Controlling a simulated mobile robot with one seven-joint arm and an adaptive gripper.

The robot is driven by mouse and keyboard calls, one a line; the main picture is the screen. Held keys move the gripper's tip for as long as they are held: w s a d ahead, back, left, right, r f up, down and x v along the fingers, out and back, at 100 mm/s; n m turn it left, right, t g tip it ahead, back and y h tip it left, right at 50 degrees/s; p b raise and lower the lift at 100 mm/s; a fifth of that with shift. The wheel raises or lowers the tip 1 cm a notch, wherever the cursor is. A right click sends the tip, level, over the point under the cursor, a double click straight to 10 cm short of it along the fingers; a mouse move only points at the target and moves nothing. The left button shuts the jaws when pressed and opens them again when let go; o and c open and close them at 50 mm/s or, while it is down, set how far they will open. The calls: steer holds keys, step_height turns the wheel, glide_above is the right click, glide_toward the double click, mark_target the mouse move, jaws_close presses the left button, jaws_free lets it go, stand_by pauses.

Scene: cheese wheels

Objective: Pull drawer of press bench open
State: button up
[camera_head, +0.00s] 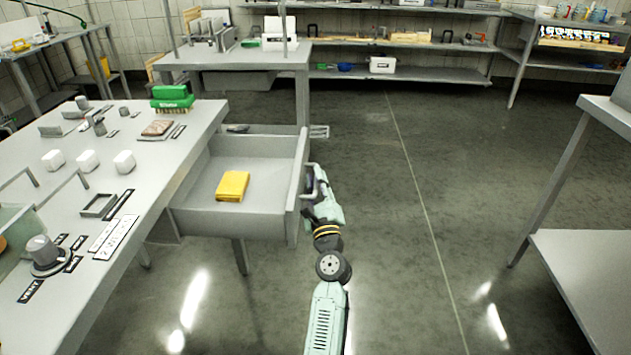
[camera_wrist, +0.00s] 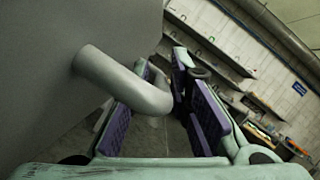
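The press bench (camera_head: 150,205) is a grey table on the left in the head view. Its drawer (camera_head: 262,212) stands pulled well out towards the right, with a folded yellow cloth (camera_head: 232,186) lying in it. The drawer's grey bar handle (camera_wrist: 125,82) sticks out from the drawer front (camera_wrist: 60,65) in the wrist view. My gripper (camera_head: 312,183) is at the drawer front, by the handle. Its purple-padded fingers stand apart on either side of the handle bar, with a gap visible beside the right finger. Contact with the bar is unclear.
Blocks, knobs, labels and a green brush (camera_head: 172,98) are on the bench top. Another table (camera_head: 240,58) stands behind it. A grey shelf table (camera_head: 585,265) is at the right. The floor (camera_head: 420,200) between them is clear.

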steer(key=shift+s, duration=0.1)
steer(key=v, duration=1.1)
steer(key=shift+s, duration=0.4)
steer(key=shift+d+f, duration=0.1)
steer(key=shift+f, duration=0.1)
